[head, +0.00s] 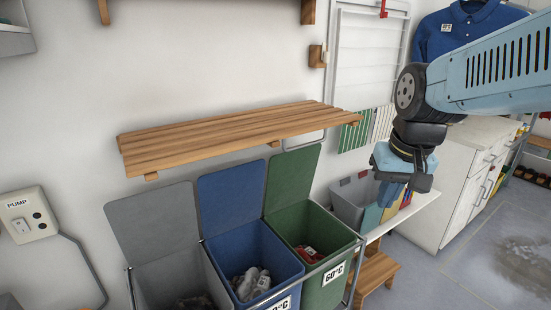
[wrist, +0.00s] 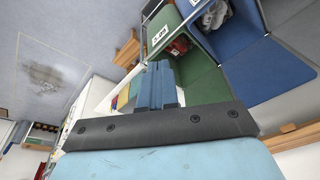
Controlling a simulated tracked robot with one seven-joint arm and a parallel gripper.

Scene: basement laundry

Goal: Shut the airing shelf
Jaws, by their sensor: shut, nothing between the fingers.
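The airing shelf (head: 225,137) is a slatted wooden board, folded out roughly level from the white wall above the laundry bins in the head view. Small wooden brackets show under it. A strip of wood at the lower right of the wrist view (wrist: 296,137) looks like its edge. My gripper (head: 390,195) is to the right of the shelf and lower than it, apart from it, fingers pointing down. Its blue fingers show pressed together in the wrist view (wrist: 157,82), with nothing between them.
Grey (head: 155,225), blue (head: 232,190) and green (head: 292,180) bins with raised lids stand below the shelf. A grey crate (head: 347,203) is on a white bench behind my gripper. A white cabinet (head: 470,170) stands right. A wooden stool (head: 377,270) is below the bench.

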